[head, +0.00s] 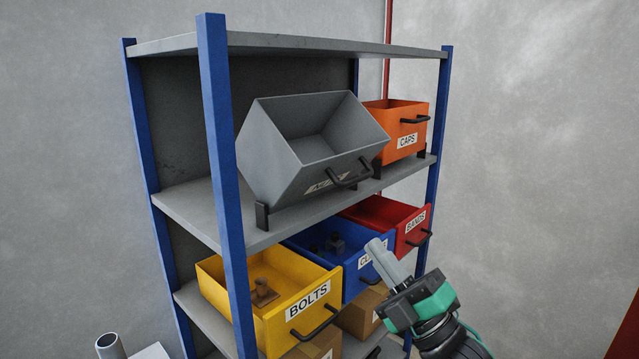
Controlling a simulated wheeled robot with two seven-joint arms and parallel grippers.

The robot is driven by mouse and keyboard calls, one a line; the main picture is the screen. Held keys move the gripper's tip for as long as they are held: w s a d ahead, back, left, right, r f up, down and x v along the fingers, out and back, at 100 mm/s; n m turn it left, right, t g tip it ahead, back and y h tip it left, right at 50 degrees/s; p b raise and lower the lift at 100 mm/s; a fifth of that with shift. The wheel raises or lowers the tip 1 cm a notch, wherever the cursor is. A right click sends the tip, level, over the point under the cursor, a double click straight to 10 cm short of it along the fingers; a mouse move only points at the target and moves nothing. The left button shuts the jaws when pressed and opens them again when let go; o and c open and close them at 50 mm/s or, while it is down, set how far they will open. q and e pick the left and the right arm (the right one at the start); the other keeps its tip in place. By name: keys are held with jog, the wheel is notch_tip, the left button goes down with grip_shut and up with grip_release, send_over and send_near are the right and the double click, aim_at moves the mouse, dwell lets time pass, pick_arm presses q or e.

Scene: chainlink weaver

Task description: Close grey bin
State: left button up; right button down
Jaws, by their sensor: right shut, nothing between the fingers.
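The grey bin (318,140) sits on the upper middle shelf, tilted forward so that its empty inside shows. Its black handle (351,176) and a label are on the front face, which leans down over the shelf edge. My right gripper (377,248) is shut and empty. It is below and to the right of the grey bin, apart from it, in front of the blue bin. My left gripper is not in view.
The orange CAPS bin (388,117) stands right of the grey bin. Below are the yellow BOLTS bin (237,303), the blue bin (352,282) and the red BANDS bin (410,232). A blue shelf post (226,180) stands at the front left.

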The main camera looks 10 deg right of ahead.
aim_at(315, 164)
jog(key=shift+n+y, duration=0.4)
jog(key=shift+s+a+r+p+x, duration=0.15)
jog(key=shift+p+x, duration=0.9)
jog(key=shift+x, duration=1.35)
jog(key=shift+s+r+p+x, duration=0.15)
jog(key=shift+p+x, duration=0.95)
jog(key=shift+x, duration=1.3)
jog(key=shift+s+a+p+x, duration=0.1)
jog(key=shift+s+p+x, duration=0.15)
jog(key=shift+p+x, duration=1.5)
jog(key=shift+w+a+r+b, duration=0.3)
jog(key=shift+w+r+b, duration=0.1)
jog(key=shift+r+b, duration=0.15)
jog(key=r+g+p, duration=0.1)
jog(key=p, duration=0.1)
jog(key=w+a+r+h+p, duration=0.1)
jog(key=p, duration=0.1)
jog(key=w+r+g+p, duration=0.1)
jog(key=p, duration=0.1)
jog(key=shift+a+r+g+h, duration=0.2)
jog(key=shift+a+g+h, duration=0.1)
jog(key=shift+h, duration=0.1)
jog(key=x, duration=0.4)
jog(key=shift+w+a+r+p, duration=0.1)
jog(key=shift+w+a+p, duration=0.05)
jog(key=shift+p, duration=0.25)
jog(key=shift+x, duration=1.05)
